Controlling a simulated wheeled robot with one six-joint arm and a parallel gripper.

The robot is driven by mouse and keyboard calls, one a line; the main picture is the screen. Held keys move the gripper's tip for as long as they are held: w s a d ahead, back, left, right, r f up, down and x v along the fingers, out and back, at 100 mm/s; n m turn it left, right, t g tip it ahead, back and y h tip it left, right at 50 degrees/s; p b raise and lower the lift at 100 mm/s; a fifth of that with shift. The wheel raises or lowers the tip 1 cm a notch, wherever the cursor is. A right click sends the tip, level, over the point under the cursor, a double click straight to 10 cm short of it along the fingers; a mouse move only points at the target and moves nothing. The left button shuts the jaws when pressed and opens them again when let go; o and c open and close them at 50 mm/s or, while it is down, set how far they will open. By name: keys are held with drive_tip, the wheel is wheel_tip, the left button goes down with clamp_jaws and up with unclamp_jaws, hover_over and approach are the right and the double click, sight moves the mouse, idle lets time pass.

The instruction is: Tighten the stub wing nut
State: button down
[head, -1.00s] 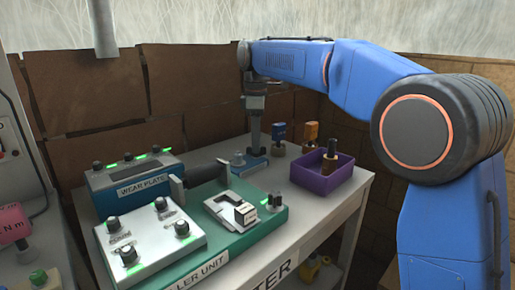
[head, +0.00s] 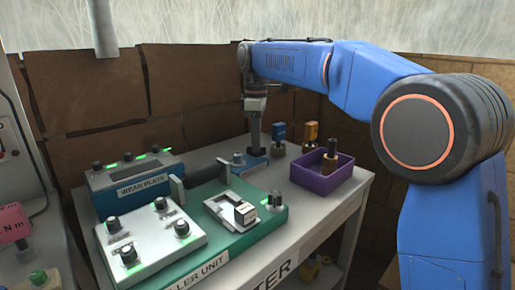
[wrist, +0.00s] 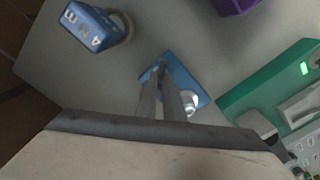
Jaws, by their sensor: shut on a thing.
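My gripper (head: 254,154) points down at a small blue plate (head: 246,168) on the table, with its jaws shut. In the wrist view its fingers (wrist: 161,70) close together over the blue plate (wrist: 187,72). What they hold, at the stub wing nut's likely place, is a small dark piece mostly hidden between the fingertips. A silver knob (wrist: 190,101) stands on the same plate beside the fingers, and it also shows in the head view (head: 238,158). I cannot tell how the nut's wings are turned.
A blue-topped plug (head: 279,133) and an orange-brown one (head: 310,133) stand right of the gripper. A purple tray (head: 343,180) holds a dark-handled piece (head: 331,158). The green roller unit (head: 257,228) and blue wear plate box (head: 100,195) stand left and in front.

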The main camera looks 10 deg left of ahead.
drive_tip(key=m, duration=0.6)
drive_tip(key=shift+m, duration=0.4)
drive_tip(key=m, duration=0.6)
drive_tip(key=shift+m, duration=0.3)
drive_tip(key=m, duration=0.6)
drive_tip(key=shift+m, duration=0.3)
drive_tip(key=m, duration=0.5)
drive_tip(key=shift+m, duration=0.4)
drive_tip(key=c, duration=2)
unclamp_jaws()
drive_tip(key=shift+r, duration=2)
drive_tip(key=shift+f, duration=0.15)
